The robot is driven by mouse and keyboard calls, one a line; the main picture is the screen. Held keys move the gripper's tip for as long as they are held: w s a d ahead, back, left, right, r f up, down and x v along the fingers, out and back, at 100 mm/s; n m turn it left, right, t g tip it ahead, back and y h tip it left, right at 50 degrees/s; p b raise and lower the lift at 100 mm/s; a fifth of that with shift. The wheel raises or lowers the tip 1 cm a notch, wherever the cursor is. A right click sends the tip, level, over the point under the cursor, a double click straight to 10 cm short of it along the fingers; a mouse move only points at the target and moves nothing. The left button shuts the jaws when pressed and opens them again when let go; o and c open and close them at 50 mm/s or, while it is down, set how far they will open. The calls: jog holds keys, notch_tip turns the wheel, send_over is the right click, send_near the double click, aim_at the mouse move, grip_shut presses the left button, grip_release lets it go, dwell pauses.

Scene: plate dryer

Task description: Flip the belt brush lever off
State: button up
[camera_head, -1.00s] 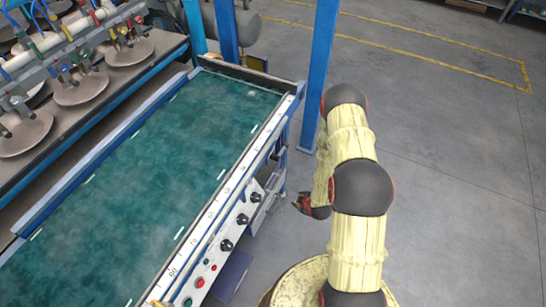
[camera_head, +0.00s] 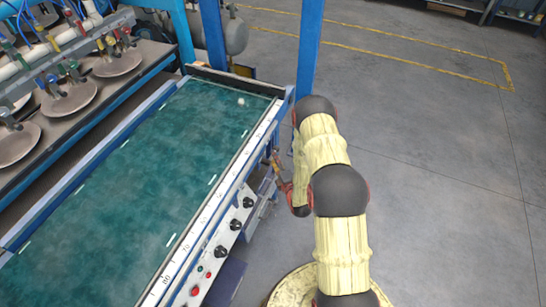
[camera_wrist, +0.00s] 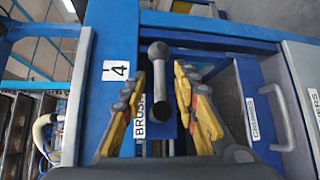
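The belt brush lever (camera_wrist: 158,52) has a grey ball knob on a short shaft, set against a blue panel in the wrist view. A white label (camera_wrist: 140,115) reading "BRUSH" is beside it, partly covered by a finger. My gripper (camera_wrist: 159,76) is open, with one yellow finger on each side of the lever. I cannot tell whether either finger touches it. In the head view my gripper (camera_head: 279,172) is at the right side of the conveyor, below its edge. The lever cannot be made out there.
The green conveyor belt (camera_head: 130,165) runs along the left, with a knob panel (camera_head: 222,250) on its side. A blue post (camera_head: 310,45) stands close to my arm. A grey handle (camera_wrist: 285,120) is right of the lever. The floor at right is clear.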

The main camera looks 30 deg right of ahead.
jog(key=shift+w+d+f, duration=0.1)
jog(key=shift+w, duration=0.6)
jog(key=shift+w+d+f, duration=0.1)
jog(key=shift+w, duration=0.55)
jog(key=shift+c, duration=1)
grip_shut()
jog(key=shift+w+r, duration=0.1)
